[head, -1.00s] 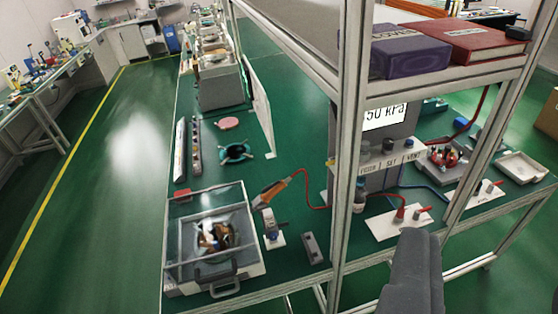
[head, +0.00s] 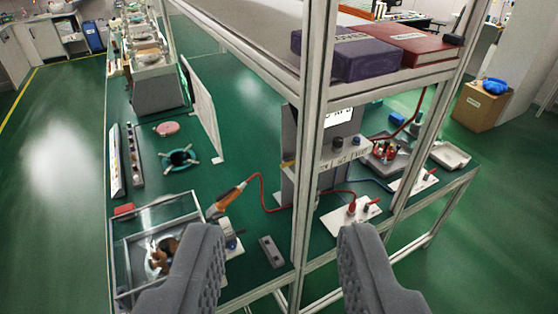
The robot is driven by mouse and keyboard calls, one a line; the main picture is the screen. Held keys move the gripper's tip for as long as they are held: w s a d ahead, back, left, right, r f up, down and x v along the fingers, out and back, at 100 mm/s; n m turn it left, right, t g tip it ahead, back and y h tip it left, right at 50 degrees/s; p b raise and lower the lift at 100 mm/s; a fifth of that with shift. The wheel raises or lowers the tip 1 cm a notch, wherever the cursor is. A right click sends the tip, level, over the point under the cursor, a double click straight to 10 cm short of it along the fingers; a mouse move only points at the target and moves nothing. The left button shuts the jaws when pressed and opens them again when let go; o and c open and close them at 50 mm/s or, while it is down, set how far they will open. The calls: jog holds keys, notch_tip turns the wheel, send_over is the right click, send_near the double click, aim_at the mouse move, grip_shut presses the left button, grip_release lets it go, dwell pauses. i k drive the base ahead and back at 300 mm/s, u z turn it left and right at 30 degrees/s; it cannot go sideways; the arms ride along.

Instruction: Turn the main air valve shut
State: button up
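Two white plates with red-handled fittings sit on the green bench behind the frame post. The nearer plate (head: 340,221) carries a red lever fitting (head: 352,208) with a red hose running to it. The farther plate (head: 402,186) carries another red-handled fitting (head: 429,175). Their labels are too small to read, so I cannot tell which is the main air valve. My gripper (head: 281,238) is open and empty, its two grey fingers wide apart in the foreground. The nearer plate lies beyond the right finger; no contact shows.
An upright metal post (head: 308,130) stands between the fingers and the bench. A shelf above holds a purple box (head: 350,55) and a red binder (head: 405,44). A clear-walled box (head: 140,232), an orange-handled tool (head: 226,198) and a grey block (head: 271,251) sit at left.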

aim_at(281, 166)
jog(key=u, duration=0.05)
jog(key=i, duration=1)
jog(key=z, duration=1.5)
jog(key=k, duration=1)
jog(key=u, duration=0.7)
jog(key=i, duration=0.5)
jog(key=z, duration=0.05)
